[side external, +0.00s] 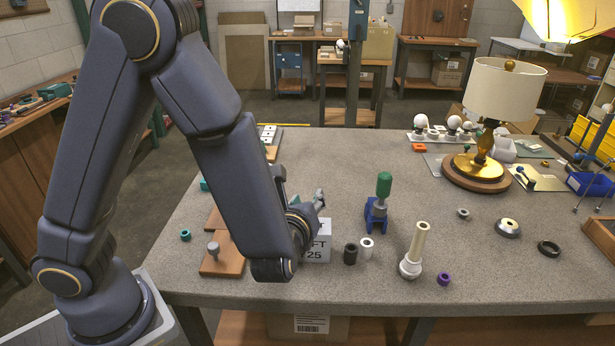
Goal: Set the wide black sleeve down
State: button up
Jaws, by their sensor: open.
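A black sleeve (350,254) stands upright on the grey table, right beside a white sleeve (366,248). A low, wide black ring (549,248) lies flat at the right of the table; I cannot tell which of the two black parts is the wide sleeve. My gripper (318,199) is mostly hidden behind my wrist, with only a small grey part showing. It is open, apart from both black parts and to the left of them. Nothing is seen in it.
A green-handled tool (382,189) in a blue stand, a pale post (416,248), a purple sleeve (444,279) and a metal collar (507,228) stand around. A lamp (506,90) is behind.

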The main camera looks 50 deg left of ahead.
jog(key=d+f+m+t+h, duration=0.1)
jog(key=d+f+m+h, duration=0.1)
jog(key=d+f+m, duration=0.25)
jog(key=m+h, duration=0.2)
jog(key=m, duration=0.2)
send_near(348, 253)
jog(key=shift+n, duration=0.25)
jog(key=x, duration=1)
jog(key=shift+w+f, duration=0.2)
jog(key=shift+w, duration=0.1)
grip_shut()
jog(key=shift+r, duration=0.1)
